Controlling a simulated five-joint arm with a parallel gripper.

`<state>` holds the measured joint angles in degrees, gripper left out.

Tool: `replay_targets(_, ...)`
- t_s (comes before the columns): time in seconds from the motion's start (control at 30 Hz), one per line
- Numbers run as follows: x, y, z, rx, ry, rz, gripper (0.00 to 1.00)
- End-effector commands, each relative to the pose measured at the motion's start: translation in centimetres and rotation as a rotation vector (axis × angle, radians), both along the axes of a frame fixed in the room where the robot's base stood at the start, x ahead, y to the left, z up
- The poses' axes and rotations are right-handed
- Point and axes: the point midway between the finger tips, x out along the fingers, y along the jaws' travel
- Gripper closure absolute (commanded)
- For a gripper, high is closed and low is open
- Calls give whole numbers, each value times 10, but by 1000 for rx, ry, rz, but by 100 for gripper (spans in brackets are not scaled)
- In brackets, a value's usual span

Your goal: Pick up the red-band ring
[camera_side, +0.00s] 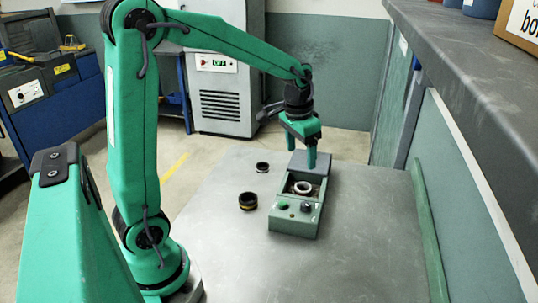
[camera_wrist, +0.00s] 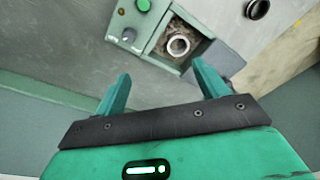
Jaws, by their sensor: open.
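No red band shows clearly on any ring. A dark ring with a yellow band (camera_side: 248,201) stands on the table left of the green grinder (camera_side: 295,222). A smaller dark ring (camera_side: 262,167) stands farther back; its band colour is too small to tell. A pale metal ring (camera_side: 303,188) lies in the grinder's recessed tray, also seen as a bright ring (camera_wrist: 178,46) in the wrist view. My gripper (camera_side: 302,152) is open and empty above the grinder; its two fingers also show in the wrist view (camera_wrist: 162,72). A dark-rimmed ring (camera_wrist: 257,9) is at the wrist view's top edge.
The grinder has a green button (camera_side: 283,206) and a dark knob (camera_side: 305,207) on its front. A raised grey shelf (camera_side: 470,90) and wall run along the right. The grey table (camera_side: 350,260) is clear in front and right of the grinder.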

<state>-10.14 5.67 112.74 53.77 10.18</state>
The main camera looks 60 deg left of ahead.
Motion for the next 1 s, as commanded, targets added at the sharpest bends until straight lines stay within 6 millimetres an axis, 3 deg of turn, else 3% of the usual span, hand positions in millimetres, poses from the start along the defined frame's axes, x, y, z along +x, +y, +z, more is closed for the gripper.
replay_targets(0.4,44,35,-65,-20,118,0,27)
replay_targets(1.0,50,41,-93,-25,138,-1,27)
